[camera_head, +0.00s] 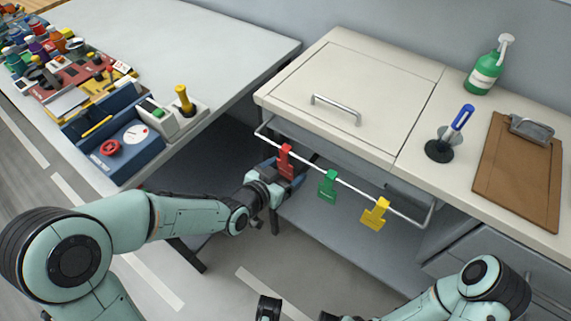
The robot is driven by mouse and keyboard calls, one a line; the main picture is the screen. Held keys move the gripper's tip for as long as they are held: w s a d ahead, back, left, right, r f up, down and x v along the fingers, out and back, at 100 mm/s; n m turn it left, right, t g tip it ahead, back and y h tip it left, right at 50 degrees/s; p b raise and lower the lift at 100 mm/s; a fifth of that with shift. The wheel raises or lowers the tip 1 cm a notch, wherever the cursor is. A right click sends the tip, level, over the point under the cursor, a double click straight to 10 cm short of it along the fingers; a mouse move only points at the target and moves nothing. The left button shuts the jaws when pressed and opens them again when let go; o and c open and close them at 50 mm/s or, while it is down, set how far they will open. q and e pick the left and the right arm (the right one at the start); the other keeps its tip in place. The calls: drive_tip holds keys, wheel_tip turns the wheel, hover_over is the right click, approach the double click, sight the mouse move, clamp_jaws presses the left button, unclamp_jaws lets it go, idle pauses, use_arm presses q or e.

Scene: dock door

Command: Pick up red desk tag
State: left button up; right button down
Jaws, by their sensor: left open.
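The red desk tag (285,161) hangs from a white rail on the front of the light cabinet, leftmost of three tags. The green tag (327,186) and the yellow tag (375,213) hang to its right. My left gripper (291,170) is open at the red tag, just behind and below it. The tag covers part of the fingers, and I cannot tell whether they touch it. My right gripper (298,312) is partly cut off at the bottom edge, away from the tags; its jaw opening is unclear.
The cabinet top (360,70) has a lid with a metal handle (336,108). A clipboard (517,170), a blue pen in a stand (445,145) and a green spray bottle (487,70) stand right. A cluttered table (215,60) is left, with a blue tray (125,150).

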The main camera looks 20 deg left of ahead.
use_arm(q)
drive_tip(key=x, duration=0.2)
drive_tip(key=shift+w+d+f, duration=0.1)
drive_tip(key=shift+w+f, duration=0.05)
drive_tip(key=shift+w, duration=0.1)
drive_tip(key=c, duration=1)
drive_tip(key=shift+s, duration=0.1)
